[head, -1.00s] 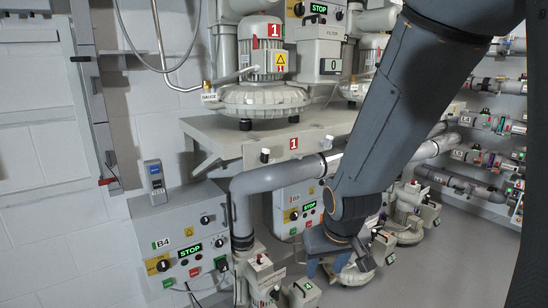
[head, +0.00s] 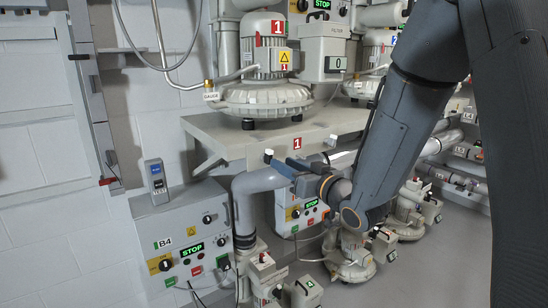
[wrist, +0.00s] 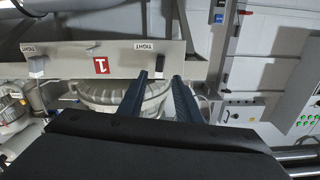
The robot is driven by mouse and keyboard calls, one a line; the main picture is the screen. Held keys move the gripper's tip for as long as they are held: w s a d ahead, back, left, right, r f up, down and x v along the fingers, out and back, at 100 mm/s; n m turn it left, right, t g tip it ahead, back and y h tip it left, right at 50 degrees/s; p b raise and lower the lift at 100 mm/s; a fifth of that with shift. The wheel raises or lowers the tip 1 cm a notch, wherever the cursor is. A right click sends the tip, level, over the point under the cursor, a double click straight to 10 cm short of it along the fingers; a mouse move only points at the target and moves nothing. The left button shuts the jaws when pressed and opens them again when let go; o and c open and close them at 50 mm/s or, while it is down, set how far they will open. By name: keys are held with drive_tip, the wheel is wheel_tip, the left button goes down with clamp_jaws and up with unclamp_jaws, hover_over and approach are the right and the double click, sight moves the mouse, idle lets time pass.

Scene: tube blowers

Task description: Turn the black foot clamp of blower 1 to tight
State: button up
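Blower 1 (head: 264,75) stands on a grey shelf, with a red "1" label on its motor. Two small clamps sit on the shelf's front edge, either side of another "1" label: one at left (head: 268,155) and one at right (head: 332,140). In the wrist view, which is upside down, the dark clamp (wrist: 159,64) stands beside a TIGHT label, and a paler clamp (wrist: 37,66) is beside the other. My gripper (head: 284,167) is in front of the shelf edge, close to the left clamp. Its fingers (wrist: 160,80) are apart, with the dark clamp just beyond their tips; contact cannot be told.
A grey pipe (head: 250,186) bends down just below the shelf near my gripper. Control box B4 (head: 188,226) is on the wall at lower left. More blowers (head: 350,255) stand on the floor below. A filter box (head: 322,52) is at the shelf's back.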

sight(271, 157)
drive_tip(key=p+x, duration=0.2)
drive_tip(key=x, duration=0.4)
drive_tip(key=shift+w+a, duration=0.25)
